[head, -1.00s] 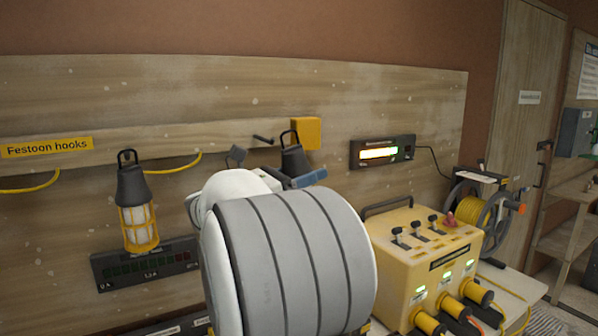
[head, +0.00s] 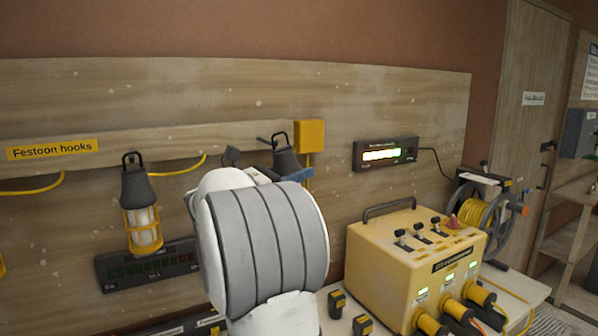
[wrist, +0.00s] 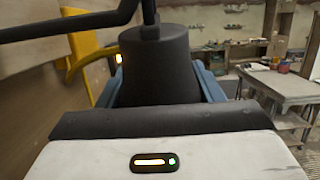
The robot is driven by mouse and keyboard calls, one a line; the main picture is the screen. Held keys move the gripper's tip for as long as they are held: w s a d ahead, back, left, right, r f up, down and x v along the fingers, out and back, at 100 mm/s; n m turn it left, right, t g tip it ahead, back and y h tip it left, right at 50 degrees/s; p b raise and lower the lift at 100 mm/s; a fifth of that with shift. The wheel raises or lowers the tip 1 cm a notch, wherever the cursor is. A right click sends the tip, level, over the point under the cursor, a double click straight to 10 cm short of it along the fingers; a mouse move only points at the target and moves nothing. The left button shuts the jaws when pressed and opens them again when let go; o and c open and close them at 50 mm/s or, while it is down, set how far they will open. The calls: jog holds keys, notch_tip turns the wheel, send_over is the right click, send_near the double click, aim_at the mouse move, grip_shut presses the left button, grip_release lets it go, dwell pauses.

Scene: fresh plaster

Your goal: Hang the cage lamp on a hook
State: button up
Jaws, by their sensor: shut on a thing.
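A cage lamp with a dark conical cap (head: 286,160) and a thin bail on top is held by my gripper (head: 297,175), whose blue fingers are shut on the cap. In the wrist view the cap (wrist: 154,62) stands upright between the blue fingers (wrist: 156,88). The lower part of this lamp is hidden behind my arm. A dark hook (head: 264,140) sticks out of the rail just left of the bail. In the wrist view a black hook bar (wrist: 70,24) reaches close to the bail (wrist: 149,10). I cannot tell whether the bail is around it.
Another yellow cage lamp (head: 142,222) hangs at left under the "Festoon hooks" label (head: 52,149). A yellow box (head: 309,136) sits at the rail's right end. A yellow power unit (head: 412,260) and a cable reel (head: 484,212) stand at right.

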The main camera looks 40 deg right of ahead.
jog(key=shift+w+d+f, duration=0.1)
jog(key=shift+w+d, duration=0.1)
jog(key=shift+w, duration=0.6)
jog(key=shift+w+d, duration=0.15)
jog(key=shift+w, duration=0.6)
jog(key=shift+w+d+f+p, duration=0.15)
jog(key=shift+w+f+p, duration=0.35)
jog(key=shift+f, duration=0.2)
jog(key=o, duration=1.3)
jog(key=shift+f, duration=0.1)
jog(key=shift+c, duration=0.2)
jog(key=v, duration=0.8)
